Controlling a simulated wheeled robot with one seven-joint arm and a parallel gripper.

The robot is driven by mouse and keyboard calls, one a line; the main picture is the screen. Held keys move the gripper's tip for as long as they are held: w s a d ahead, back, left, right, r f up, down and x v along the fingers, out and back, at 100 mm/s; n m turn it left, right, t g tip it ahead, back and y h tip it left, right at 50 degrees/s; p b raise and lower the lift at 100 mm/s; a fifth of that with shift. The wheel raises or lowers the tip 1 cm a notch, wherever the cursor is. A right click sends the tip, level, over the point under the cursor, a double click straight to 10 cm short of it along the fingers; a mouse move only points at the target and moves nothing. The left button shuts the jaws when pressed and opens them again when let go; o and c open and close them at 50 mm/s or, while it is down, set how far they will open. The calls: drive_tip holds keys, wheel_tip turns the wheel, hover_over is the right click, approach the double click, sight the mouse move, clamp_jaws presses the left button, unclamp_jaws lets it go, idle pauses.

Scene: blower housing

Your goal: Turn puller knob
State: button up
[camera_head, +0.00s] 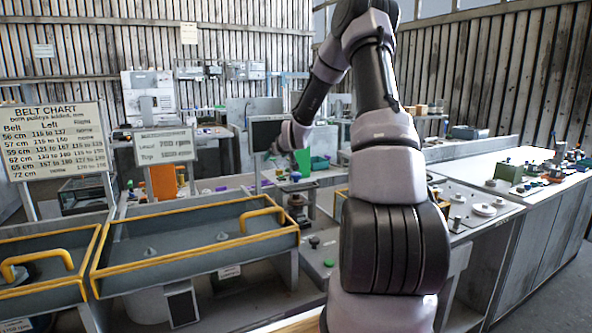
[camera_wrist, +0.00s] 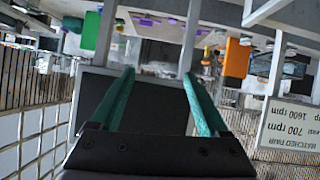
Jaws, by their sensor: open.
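My gripper (camera_wrist: 157,75) shows in the wrist view as two teal fingers spread apart with nothing between them. In the head view the gripper (camera_head: 274,152) is small, at the end of my arm in front of a dark monitor. Below and right of it a small dark upright device (camera_head: 298,205) with a knob-like top (camera_head: 296,177) stands on the bench; it may be the puller, but it is too small to be sure. My gripper is apart from it. I cannot make out a puller knob in the wrist view, which is upside down.
The dark monitor (camera_head: 268,134) stands close behind my gripper. A grey tray with a yellow rim (camera_head: 195,208) lies to the left. A green bin (camera_head: 302,162) and an orange panel (camera_head: 164,182) stand nearby. A white counter (camera_head: 478,180) with several small parts is at right.

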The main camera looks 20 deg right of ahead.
drive_tip(key=n+g, duration=0.1)
wheel_tip(320, 180, up, 7)
drive_tip(key=n+g, duration=0.6)
drive_tip(key=g, duration=0.5)
hover_over(296, 174)
drive_tip(key=shift+y, duration=0.3)
drive_tip(key=f, duration=1)
drive_tip(key=shift+w+d+f, duration=0.1)
drive_tip(key=shift+w, duration=0.15)
clamp_jaws()
